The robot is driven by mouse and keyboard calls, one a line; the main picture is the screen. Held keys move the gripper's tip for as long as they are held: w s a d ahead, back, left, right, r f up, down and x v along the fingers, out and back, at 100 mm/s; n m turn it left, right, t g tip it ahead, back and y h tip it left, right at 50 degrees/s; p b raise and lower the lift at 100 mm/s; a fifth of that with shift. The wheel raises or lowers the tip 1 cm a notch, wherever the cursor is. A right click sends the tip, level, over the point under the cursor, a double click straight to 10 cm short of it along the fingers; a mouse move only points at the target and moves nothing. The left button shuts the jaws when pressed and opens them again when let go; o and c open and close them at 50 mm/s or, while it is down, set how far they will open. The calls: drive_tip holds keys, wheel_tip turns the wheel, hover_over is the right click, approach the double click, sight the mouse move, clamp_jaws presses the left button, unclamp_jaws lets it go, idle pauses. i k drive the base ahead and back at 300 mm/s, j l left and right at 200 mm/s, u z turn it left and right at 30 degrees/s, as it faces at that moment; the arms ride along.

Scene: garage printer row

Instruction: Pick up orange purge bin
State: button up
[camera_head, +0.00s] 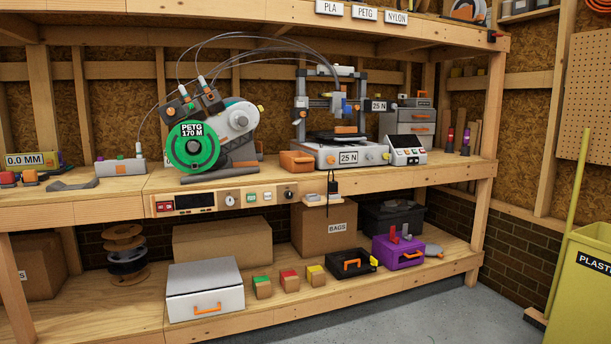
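An orange box-shaped bin (296,161), which looks like the purge bin, sits on the wooden bench top near its front edge. It stands just left of the 3D printer's white base (345,156) and right of the green filament spool (193,146). At this size I cannot tell whether it touches the printer base. My gripper is not in view.
A grey-white control unit (406,149) stands right of the printer. A panel with knobs (228,200) runs under the bench's front edge. A small ledge (322,199) juts out just below the bin. The lower shelf (340,298) holds boxes and small bins.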

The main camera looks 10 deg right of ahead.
sight(294, 162)
drive_tip(key=i+j, duration=0.2)
drive_tip(key=i, duration=0.2)
drive_tip(key=z, duration=2)
drive_tip(key=u, duration=2)
